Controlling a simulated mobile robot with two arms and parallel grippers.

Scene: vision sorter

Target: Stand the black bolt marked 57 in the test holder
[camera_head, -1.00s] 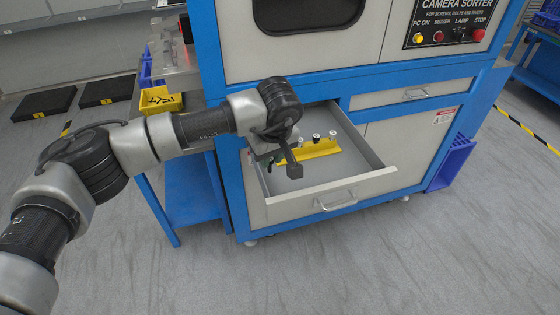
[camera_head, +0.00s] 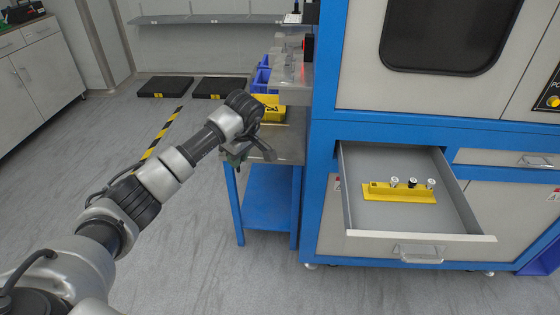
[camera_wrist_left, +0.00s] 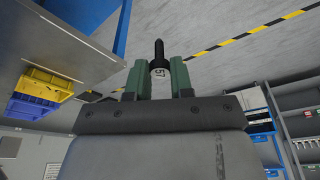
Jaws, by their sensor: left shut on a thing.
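My left gripper (camera_head: 237,155) hangs by the front left of the side table, left of the machine. In the left wrist view its green fingers (camera_wrist_left: 159,66) are shut on a black bolt (camera_wrist_left: 159,48). The bolt's pale head sits between the fingers, with a dark mark that looks like 57, and its shaft points away from the gripper. In the head view the bolt is too small to make out. I cannot tell for certain which thing is the test holder. My right gripper is not in view.
A yellow rack (camera_head: 377,190) with 3 bolts stands in the open drawer (camera_head: 455,222). A yellow bin (camera_head: 272,114) and blue bins sit on the side table (camera_head: 285,147). A metal fixture (camera_head: 290,70) with a red light stands behind.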

